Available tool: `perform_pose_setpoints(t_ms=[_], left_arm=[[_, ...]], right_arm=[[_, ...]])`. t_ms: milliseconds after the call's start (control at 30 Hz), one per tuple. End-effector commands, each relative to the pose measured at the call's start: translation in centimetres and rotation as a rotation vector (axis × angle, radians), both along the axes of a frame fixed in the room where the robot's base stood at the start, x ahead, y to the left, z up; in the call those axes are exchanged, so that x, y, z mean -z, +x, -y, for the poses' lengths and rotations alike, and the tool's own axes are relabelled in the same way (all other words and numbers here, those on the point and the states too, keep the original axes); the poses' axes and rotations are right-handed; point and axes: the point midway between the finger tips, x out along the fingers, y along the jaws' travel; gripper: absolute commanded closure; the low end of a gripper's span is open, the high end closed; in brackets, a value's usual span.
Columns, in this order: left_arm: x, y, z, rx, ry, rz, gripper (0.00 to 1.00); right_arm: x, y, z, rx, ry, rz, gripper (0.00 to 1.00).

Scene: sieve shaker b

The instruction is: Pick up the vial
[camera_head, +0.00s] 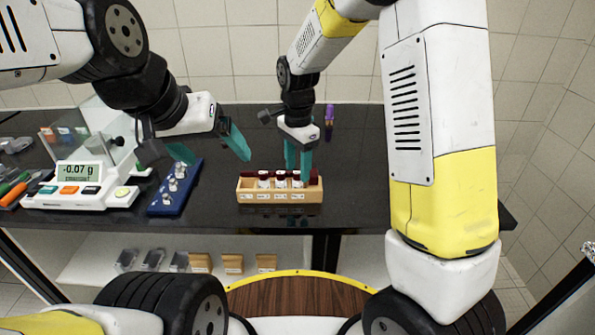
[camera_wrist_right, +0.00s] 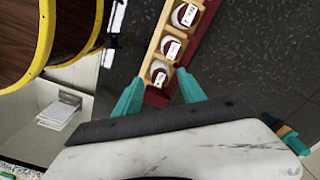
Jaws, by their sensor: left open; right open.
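A light wooden rack (camera_head: 280,197) stands on the black bench and holds several small vials (camera_head: 264,181) with white labels and dark red parts. My right gripper (camera_head: 297,170) is open and points down over the right part of the rack, its teal fingers close to the vials. In the right wrist view, the rack (camera_wrist_right: 153,52) runs up from between the open fingers (camera_wrist_right: 160,92), with a labelled vial (camera_wrist_right: 159,76) just beyond the fingertips. I cannot tell whether the fingers touch it. My left gripper (camera_head: 218,157) is open and empty, left of the rack.
A blue block (camera_head: 168,198) with several metal knobs lies left of the rack. A white balance (camera_head: 80,190) reading -0.07 g stands further left, beside coloured tools (camera_head: 14,190). A purple item (camera_head: 329,118) is behind the rack. The bench right of the rack is clear.

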Motion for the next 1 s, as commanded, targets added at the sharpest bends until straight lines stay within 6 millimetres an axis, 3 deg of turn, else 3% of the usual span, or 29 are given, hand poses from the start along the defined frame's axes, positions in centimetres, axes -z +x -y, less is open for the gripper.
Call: perform_pose_setpoints(t_ms=[333,500,600,1000], left_arm=[[0.00,0.00,0.00,0.000,0.000,0.000,0.15],[0.00,0.00,0.00,0.000,0.000,0.000,0.15],[0.00,0.00,0.00,0.000,0.000,0.000,0.15],[0.00,0.00,0.00,0.000,0.000,0.000,0.15]], right_arm=[[0.94,0.00,0.00,0.000,0.001,0.001,0.52],[0.93,0.00,0.00,-0.001,0.001,0.001,0.85],[0.92,0.00,0.00,-0.001,0.001,0.001,1.00],[0.91,0.00,0.00,-0.001,0.001,0.001,1.00]])
